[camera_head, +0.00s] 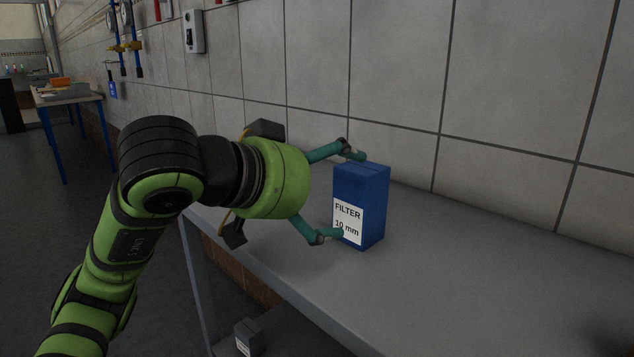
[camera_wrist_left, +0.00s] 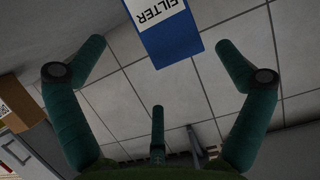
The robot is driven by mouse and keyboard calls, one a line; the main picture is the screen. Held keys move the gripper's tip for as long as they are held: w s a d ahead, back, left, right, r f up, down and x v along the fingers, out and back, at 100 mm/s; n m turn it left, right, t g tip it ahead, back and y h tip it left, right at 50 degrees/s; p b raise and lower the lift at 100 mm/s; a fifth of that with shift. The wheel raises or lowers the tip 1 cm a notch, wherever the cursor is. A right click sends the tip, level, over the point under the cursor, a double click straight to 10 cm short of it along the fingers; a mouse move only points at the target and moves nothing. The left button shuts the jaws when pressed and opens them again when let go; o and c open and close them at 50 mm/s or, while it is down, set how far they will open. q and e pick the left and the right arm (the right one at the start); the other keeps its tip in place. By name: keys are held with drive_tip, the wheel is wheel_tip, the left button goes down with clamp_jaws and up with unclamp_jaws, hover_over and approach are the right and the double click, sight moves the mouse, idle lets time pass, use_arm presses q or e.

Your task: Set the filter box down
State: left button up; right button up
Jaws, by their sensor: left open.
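The filter box (camera_head: 372,206) is blue with a white label reading "FILTER 10 mm". It stands upright on the grey bench top (camera_head: 440,270), near the wall. My left gripper (camera_head: 347,195) is open, with one teal finger by the box's top left edge and another in front of its label. In the left wrist view the box (camera_wrist_left: 170,35) shows at the top, between the spread fingers of my left gripper (camera_wrist_left: 157,75). Whether a finger touches the box I cannot tell. My right gripper is not in view.
A tiled wall (camera_head: 400,60) runs behind the bench. The bench top right of the box is clear. A small grey box with a label (camera_head: 247,338) sits low under the bench. A blue-legged table (camera_head: 70,97) stands far left.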

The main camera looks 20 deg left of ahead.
use_arm(q)
drive_tip(key=shift+v, duration=1.25)
